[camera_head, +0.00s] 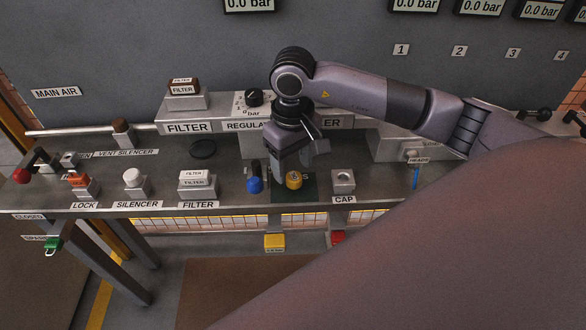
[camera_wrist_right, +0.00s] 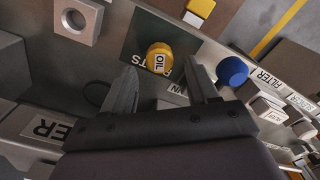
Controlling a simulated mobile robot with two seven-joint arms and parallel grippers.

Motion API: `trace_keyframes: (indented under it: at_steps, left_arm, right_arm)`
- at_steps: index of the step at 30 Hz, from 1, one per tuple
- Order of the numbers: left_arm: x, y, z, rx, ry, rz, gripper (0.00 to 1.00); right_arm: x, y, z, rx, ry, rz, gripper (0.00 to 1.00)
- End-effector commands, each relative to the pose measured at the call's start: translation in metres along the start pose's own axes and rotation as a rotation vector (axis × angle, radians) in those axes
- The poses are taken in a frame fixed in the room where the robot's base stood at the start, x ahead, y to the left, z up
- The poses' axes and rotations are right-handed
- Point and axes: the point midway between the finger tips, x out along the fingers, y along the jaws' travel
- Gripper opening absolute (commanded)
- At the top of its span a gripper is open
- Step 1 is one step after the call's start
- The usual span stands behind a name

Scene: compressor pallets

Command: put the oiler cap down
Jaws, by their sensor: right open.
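The oiler cap (camera_head: 293,181) is a yellow round cap. It rests on the dark green parts mat (camera_head: 310,188) near the bench's front edge. My right gripper (camera_head: 297,170) is open above and just behind the cap. In the wrist view my two fingers (camera_wrist_right: 163,72) are spread, with the cap just beyond and between their tips, and nothing is gripped. My left gripper is out of view.
A blue-topped part (camera_head: 254,185) stands just left of the mat, close to my fingers. The square CAP holder (camera_head: 343,181) is to the right and looks empty. The FILTER block (camera_head: 198,184) stands further left. My own arm covers the lower right.

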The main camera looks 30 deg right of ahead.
Motion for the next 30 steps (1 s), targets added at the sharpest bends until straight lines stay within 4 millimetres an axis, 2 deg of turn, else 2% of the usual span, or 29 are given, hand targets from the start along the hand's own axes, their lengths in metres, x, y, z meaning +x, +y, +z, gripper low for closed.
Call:
trace_keyframes:
  at_steps: [6, 12, 18, 30]
  left_arm:
    - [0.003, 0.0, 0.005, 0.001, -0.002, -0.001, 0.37]
    - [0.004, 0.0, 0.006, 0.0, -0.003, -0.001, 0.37]
    - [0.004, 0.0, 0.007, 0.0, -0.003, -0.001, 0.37]
    - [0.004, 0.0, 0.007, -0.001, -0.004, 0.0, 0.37]
  right_arm:
    - [-0.05, 0.0, -0.001, -0.001, 0.006, 0.001, 0.59]
    - [-0.082, 0.0, -0.001, 0.0, 0.003, -0.001, 0.59]
    - [-0.095, 0.0, 0.0, 0.0, 0.0, -0.001, 0.59]
    - [-0.096, 0.0, 0.0, 0.0, -0.001, 0.0, 0.59]
